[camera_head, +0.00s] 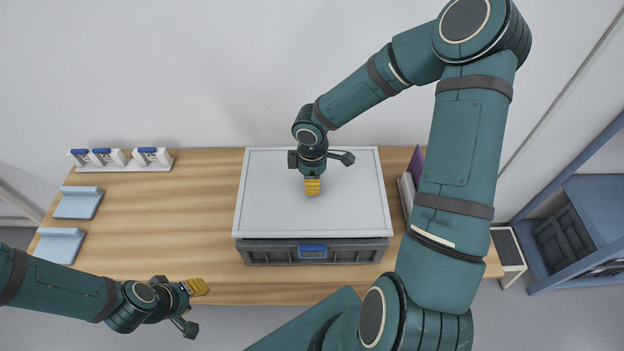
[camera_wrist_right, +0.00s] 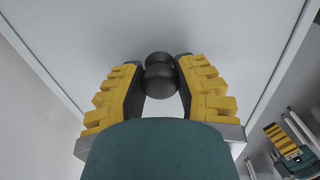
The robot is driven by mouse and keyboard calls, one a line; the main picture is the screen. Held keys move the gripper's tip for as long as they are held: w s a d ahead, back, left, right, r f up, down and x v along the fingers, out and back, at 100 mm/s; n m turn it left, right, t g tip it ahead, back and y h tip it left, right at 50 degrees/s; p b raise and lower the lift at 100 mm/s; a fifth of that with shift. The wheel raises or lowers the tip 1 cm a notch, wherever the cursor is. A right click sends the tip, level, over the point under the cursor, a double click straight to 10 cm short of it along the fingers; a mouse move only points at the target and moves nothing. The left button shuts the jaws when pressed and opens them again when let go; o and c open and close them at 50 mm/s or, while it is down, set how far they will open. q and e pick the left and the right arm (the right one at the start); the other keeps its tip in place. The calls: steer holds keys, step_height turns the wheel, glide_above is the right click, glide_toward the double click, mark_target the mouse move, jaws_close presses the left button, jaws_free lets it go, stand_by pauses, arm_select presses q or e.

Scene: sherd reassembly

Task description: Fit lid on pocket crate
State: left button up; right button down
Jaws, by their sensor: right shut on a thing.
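The light grey lid (camera_head: 270,200) lies flat over the dark grey pocket crate (camera_head: 270,252), whose front wall with a blue label shows below the lid's front edge. A dark strip lies between them, and I cannot tell whether the lid is seated or slightly raised. My right gripper (camera_head: 313,192) is shut on the lid's round black knob (camera_wrist_right: 160,80), with the yellow-padded fingers on either side of it in the right wrist view. My left gripper (camera_head: 200,287) is over the table's front edge, apart from the crate; its finger opening is unclear. The crate's inside is hidden.
A white rack (camera_head: 125,165) with blue-topped pieces stands at the back left of the wooden table (camera_head: 170,225). Two light blue trays (camera_head: 78,203) lie at the left edge. Upright book-like items (camera_head: 408,190) stand close to the crate's right. The table left of the crate is clear.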

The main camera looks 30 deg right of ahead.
steer(key=shift+f, duration=0.2)
steer(key=shift+f+b, duration=0.35)
steer(key=shift+b, duration=0.15)
steer(key=shift+f+b, duration=1.4)
steer(key=shift+f, duration=0.1)
steer(key=c, duration=0.7)
jaws_free()
step_height(320, 180, up, 12)
steer(key=shift+r, duration=0.1)
stand_by(0.4)
